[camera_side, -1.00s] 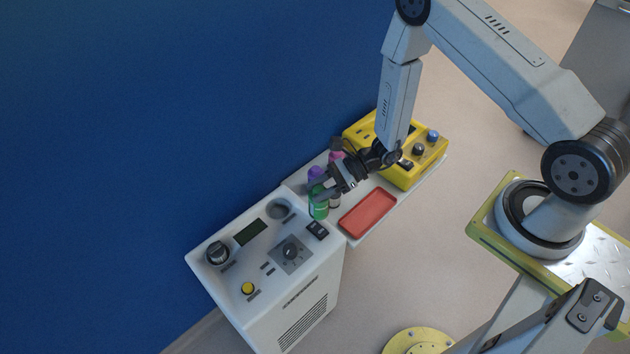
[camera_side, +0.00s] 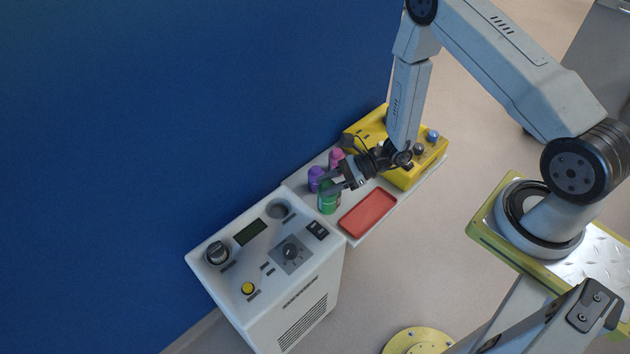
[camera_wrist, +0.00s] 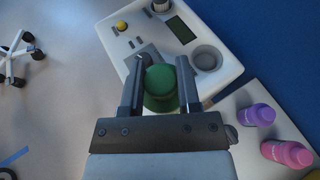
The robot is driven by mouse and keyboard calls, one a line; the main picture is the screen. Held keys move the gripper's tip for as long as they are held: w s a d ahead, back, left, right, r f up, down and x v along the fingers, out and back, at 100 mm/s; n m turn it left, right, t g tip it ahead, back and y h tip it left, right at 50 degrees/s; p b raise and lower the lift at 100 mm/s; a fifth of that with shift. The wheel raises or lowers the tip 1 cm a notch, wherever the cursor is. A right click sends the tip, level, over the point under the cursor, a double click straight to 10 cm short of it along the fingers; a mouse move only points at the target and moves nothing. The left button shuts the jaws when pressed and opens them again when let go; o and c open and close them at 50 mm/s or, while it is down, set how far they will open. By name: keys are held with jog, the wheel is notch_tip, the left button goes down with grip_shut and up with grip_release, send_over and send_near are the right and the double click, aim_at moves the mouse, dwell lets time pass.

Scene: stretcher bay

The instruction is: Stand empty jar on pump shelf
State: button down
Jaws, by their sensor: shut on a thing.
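A green-lidded jar (camera_side: 328,201) is between the fingers of my gripper (camera_side: 340,187), which is shut on it. The wrist view shows its round green lid (camera_wrist: 160,80) from above, between the two fingertips. Whether the jar is empty does not show. The jar is over or on the near end of the white shelf (camera_side: 358,236); I cannot tell whether its base touches. A purple-capped bottle (camera_side: 316,177) and a pink-capped bottle (camera_side: 337,157) stand on the shelf by the blue wall, beside my gripper.
A white console (camera_side: 220,283) with knobs, a display and a round recess (camera_side: 278,209) adjoins the shelf at left. A red tray (camera_side: 368,212) lies on the shelf's front side. A yellow device (camera_side: 425,165) stands at its right end. The blue wall (camera_side: 180,120) runs behind.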

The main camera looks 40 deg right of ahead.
jog(key=s+d+f+m+t+h, duration=0.2)
jog(key=s+d+m+t+h, duration=0.1)
jog(key=d, duration=0.6)
jog(key=s+d+f+m+t+h, duration=0.2)
jog(key=s+d+m+t+h, duration=0.1)
jog(key=d, duration=0.6)
jog(key=shift+m+h, duration=0.5)
jog(key=shift+m, duration=0.5)
jog(key=shift+w, duration=0.1)
jog(key=w+d+f, duration=0.3)
jog(key=w+f, duration=0.6)
jog(key=w, duration=0.3)
jog(key=shift+w, duration=0.4)
jog(key=shift+d+f, duration=0.1)
